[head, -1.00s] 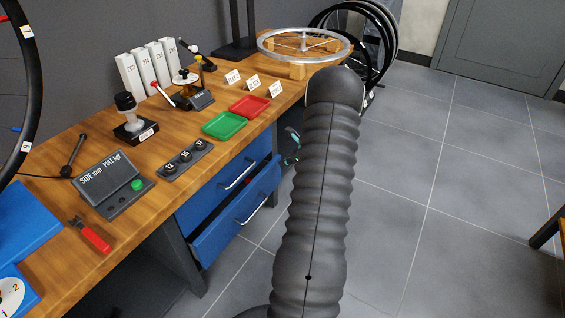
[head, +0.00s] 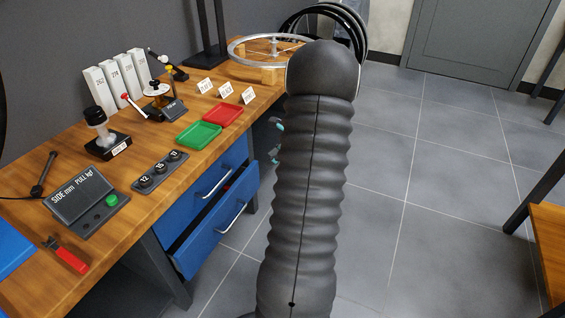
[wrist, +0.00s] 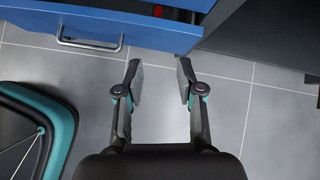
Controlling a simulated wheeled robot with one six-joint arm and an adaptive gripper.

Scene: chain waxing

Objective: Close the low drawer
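The low drawer (head: 215,228) is blue, with a silver bar handle (head: 231,217), and stands pulled out under the workbench. In the wrist view the drawer front (wrist: 150,33) runs across the top, with its handle (wrist: 90,46) at upper left. My gripper (wrist: 160,68) is open and empty, its fingers apart over the grey floor. Its fingertips are close to the right end of the drawer front in the picture; I cannot tell whether they touch it. In the head view my arm hides most of the gripper.
The wooden workbench (head: 120,215) carries a green tray (head: 199,135), a red tray (head: 223,115) and tools. A bench leg (head: 160,270) stands left of the drawers.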

